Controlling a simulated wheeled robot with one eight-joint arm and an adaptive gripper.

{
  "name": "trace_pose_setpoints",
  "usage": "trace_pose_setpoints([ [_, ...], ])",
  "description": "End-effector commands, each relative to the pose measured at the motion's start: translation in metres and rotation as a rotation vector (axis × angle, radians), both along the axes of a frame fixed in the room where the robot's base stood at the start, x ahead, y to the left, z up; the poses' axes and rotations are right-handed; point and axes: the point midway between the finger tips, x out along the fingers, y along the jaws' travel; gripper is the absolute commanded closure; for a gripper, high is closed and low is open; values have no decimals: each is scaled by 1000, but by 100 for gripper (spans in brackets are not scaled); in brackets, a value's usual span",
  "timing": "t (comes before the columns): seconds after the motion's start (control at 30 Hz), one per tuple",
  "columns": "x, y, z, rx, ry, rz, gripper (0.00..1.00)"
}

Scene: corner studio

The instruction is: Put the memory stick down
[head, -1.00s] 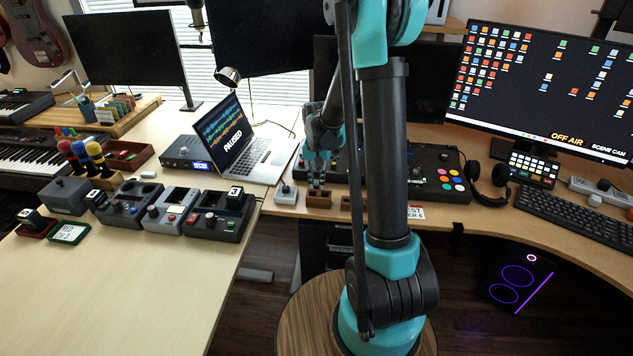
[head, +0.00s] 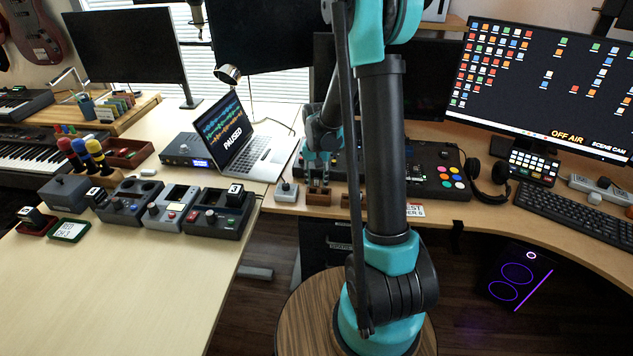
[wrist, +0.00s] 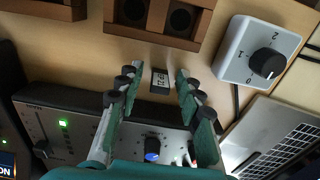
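The memory stick (wrist: 160,81) is a small dark piece with a pale label. In the wrist view it lies on the wooden desk, between the wooden block and the mixer. My gripper (wrist: 158,76) is open, with one finger on each side of the stick and a clear gap to both. I cannot tell exactly how high the fingertips are above the desk. In the head view my gripper (head: 318,172) is just behind the wooden block, and the stick cannot be made out there.
A white dial box (wrist: 235,68) and the laptop (wrist: 270,135) are on one side. A mixer (wrist: 75,122) lies under my gripper. The light table (head: 130,285) has a broad clear area at its front.

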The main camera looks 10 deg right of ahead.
Motion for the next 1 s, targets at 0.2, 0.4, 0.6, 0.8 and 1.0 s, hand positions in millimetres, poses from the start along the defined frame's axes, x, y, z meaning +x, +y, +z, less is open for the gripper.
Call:
trace_pose_setpoints([
  [0.2,0,0,1,0,0,0,64],
  [0.4,0,0,15,0,0,0,64],
  [0.6,-1,0,53,0,0,0,64],
  [0.8,0,0,93,0,0,0,64],
  [1.0,0,0,121,0,0,0,64],
])
